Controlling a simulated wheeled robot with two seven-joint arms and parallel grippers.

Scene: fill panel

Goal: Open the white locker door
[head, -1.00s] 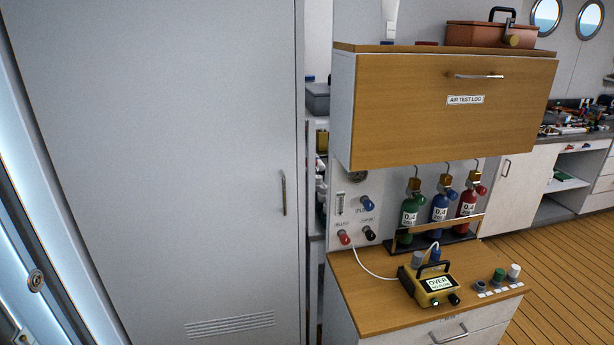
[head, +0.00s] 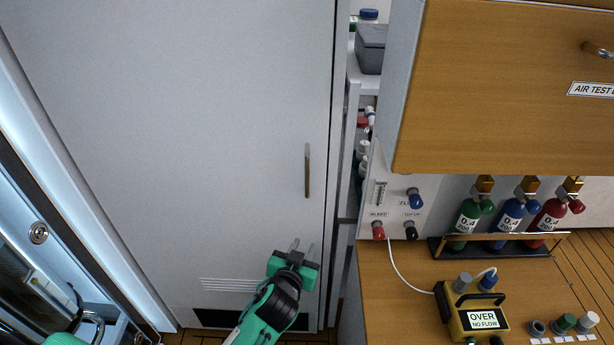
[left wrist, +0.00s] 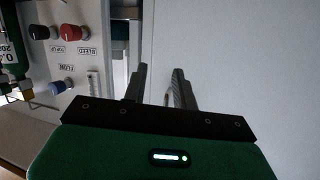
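The white locker door (head: 190,150) fills the left half of the head view and looks shut. Its upright metal bar handle (head: 307,171) is near the door's right edge. My left gripper (head: 303,244) is in front of the door, below the handle, with its fingers pointing up toward it. In the left wrist view its two fingers (left wrist: 160,74) stand apart, with the pale door (left wrist: 240,80) beyond. A thin curved piece shows between the fingers there; I cannot tell whether it is the handle. My right gripper is out of view.
A wooden cabinet (head: 490,100) juts out right of the door. Below it, a wooden counter (head: 400,300) carries a yellow meter (head: 474,314) and gas bottles in a rack (head: 500,246). Shelves (head: 362,85) show in the gap beside the door. Door vents (head: 228,285) lie low.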

